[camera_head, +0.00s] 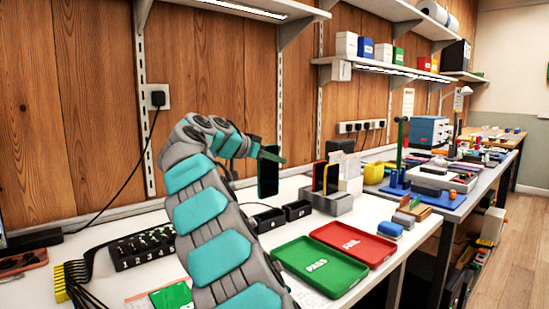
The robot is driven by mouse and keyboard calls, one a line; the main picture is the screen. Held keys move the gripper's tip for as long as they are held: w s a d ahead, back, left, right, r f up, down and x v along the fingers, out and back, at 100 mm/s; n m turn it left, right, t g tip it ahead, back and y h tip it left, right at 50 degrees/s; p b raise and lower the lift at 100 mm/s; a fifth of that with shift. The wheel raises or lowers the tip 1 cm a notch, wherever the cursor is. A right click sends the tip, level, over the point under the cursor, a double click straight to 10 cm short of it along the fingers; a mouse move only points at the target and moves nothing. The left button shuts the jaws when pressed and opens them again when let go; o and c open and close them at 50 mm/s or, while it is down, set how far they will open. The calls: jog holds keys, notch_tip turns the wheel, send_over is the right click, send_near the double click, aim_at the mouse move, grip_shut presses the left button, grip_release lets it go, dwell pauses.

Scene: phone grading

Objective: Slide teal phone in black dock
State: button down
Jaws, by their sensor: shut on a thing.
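My gripper (268,156) is shut on the upper end of the teal phone (268,178). The phone hangs upright, its dark screen side partly facing the camera and its teal edge showing. Two small black open-topped holders (298,210) stand on the white bench below it, and the left one (268,219) is closer under the phone. I cannot tell which of them is the black dock. The phone's lower end appears above them and apart. My arm hides part of the bench to the left of the holders.
A grey rack (334,203) with upright phones stands just right of the holders. A green PASS tray (318,266) and a red FAIL tray (353,243) lie in front. A black strip with numbered slots (140,248) and cables lies at the left. The wooden wall is behind.

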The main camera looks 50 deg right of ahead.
aim_at(278, 180)
jog(key=shift+f+b, duration=1.5)
jog(key=shift+f, duration=0.65)
jog(key=shift+f+b, duration=0.3)
jog(key=shift+b, duration=0.25)
jog(key=shift+f+b, duration=0.45)
jog(key=shift+b, duration=0.05)
jog(key=shift+f, duration=0.2)
jog(key=shift+s+f+b, duration=0.1)
jog(key=shift+b, duration=0.25)
